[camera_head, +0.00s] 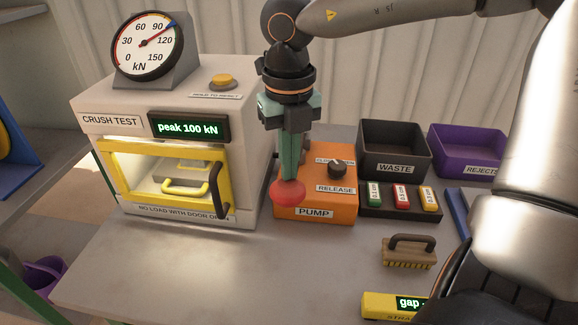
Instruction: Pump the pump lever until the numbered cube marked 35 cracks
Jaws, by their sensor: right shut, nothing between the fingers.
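The orange pump box (343,207) stands right of the white press (255,165). The pump lever shows as a red knob (287,193) at the box's front left; its shaft is mostly hidden. My right gripper (291,172) points down, shut and empty, with its green fingertips at the top of the knob, seemingly touching it. The yellow-framed press door (160,208) looks closed. Behind its window is a lit chamber with grey metal parts; I cannot make out the cube marked 35. The display (188,127) reads "peak 100 kN". My left gripper is not in view.
A dial gauge (147,45) on top has its needle between 90 and 120. A yellow button (222,80) sits beside it. A black knob (337,168) is on the pump. Waste bin (393,165), purple rejects bin (465,158) and brush (409,252) lie right. The front table is clear.

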